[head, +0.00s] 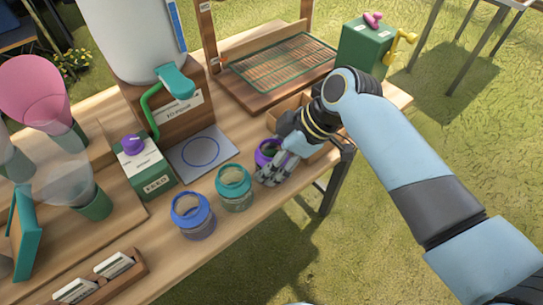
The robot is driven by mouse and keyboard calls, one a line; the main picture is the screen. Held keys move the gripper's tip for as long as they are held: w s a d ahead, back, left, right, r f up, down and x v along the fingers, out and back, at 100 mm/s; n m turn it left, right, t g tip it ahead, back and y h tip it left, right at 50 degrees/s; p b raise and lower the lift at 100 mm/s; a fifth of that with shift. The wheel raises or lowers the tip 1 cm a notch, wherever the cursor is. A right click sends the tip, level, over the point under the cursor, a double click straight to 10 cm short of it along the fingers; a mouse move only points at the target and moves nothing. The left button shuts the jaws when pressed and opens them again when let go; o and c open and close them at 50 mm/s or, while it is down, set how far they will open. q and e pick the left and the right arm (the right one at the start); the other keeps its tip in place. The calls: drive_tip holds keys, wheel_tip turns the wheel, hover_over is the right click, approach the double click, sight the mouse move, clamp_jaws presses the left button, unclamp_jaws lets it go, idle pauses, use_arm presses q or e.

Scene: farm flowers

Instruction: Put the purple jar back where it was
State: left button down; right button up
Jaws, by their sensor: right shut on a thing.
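The purple jar (264,153) is at the right end of a row of jars near the table's front edge. My right gripper (268,176) is shut on it, its fingers covering the jar's right side and lower part. I cannot tell whether the jar's base touches the table. The teal jar (235,190) stands just left of the gripper, and the blue jar (193,216) stands left of that. My left gripper is not in view.
A green seed carton (147,168) and a large dispenser with a teal tap (175,82) stand beyond. A framed mesh screen (285,67) and a green box (362,47) are at the back right.

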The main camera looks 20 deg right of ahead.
drive_tip(key=o, duration=1.5)
drive_tip(key=shift+f, duration=0.1)
drive_tip(key=shift+r, duration=0.2)
drive_tip(key=v, duration=1.2)
drive_tip(key=shift+p, duration=0.3)
drive_tip(key=shift+f, duration=0.1)
